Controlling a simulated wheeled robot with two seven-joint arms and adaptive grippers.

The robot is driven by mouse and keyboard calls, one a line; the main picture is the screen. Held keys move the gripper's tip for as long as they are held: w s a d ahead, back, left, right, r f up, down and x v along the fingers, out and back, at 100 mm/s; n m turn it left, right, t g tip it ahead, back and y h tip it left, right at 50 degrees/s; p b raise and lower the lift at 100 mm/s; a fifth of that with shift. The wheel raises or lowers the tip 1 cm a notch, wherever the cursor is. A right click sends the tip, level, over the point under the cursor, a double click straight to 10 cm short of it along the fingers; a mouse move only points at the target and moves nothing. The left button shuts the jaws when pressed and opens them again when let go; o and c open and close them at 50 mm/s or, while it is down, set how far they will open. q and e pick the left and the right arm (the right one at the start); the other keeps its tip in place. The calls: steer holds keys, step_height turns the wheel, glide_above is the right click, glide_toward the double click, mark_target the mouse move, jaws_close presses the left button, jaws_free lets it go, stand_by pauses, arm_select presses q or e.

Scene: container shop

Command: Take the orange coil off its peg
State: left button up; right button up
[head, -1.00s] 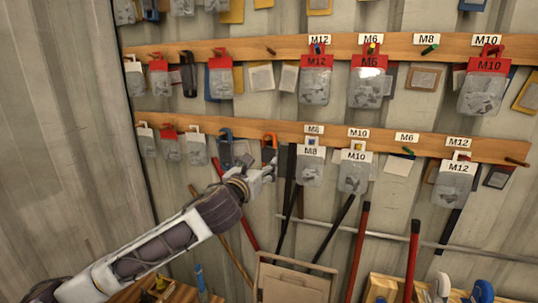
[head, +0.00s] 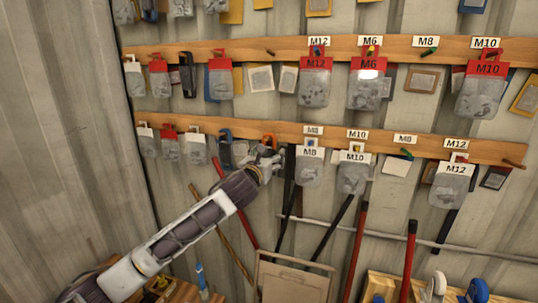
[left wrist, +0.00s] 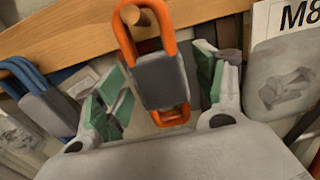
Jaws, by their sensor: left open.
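The orange coil (left wrist: 168,39) with a dark grey band around its middle hangs on a wooden peg (left wrist: 142,18) on the lower rail, seen close up in the left wrist view. In the head view only the top of the orange coil (head: 269,139) shows; my gripper hides the rest. My left gripper (left wrist: 160,95) is open, with a green-padded finger on each side of the coil. No finger is seen pressing on it. The left gripper also shows in the head view (head: 267,163), in front of the lower rail. My right gripper is not in view.
A blue coil (left wrist: 38,88) hangs just left of the orange one. A bag labelled M8 (head: 309,167) hangs close on the right. Long tools lean on the wall below, with a beige panel (head: 295,281) in front.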

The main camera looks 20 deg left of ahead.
mark_target(268, 153)
arm_select(q)
steer(key=shift+w, duration=0.45)
steer(key=c, duration=1.2)
steer(key=shift+r, duration=0.1)
steer(key=shift+r+p, duration=0.25)
steer(key=shift+p, duration=0.55)
steer(key=shift+s, duration=0.15)
steer(key=shift+s+r+p, duration=0.15)
steer(key=shift+s+p, duration=0.3)
steer(key=shift+s, duration=0.6)
steer(key=shift+s+r+p, duration=0.1)
steer(key=shift+s+p, duration=0.3)
steer(key=shift+s, duration=0.6)
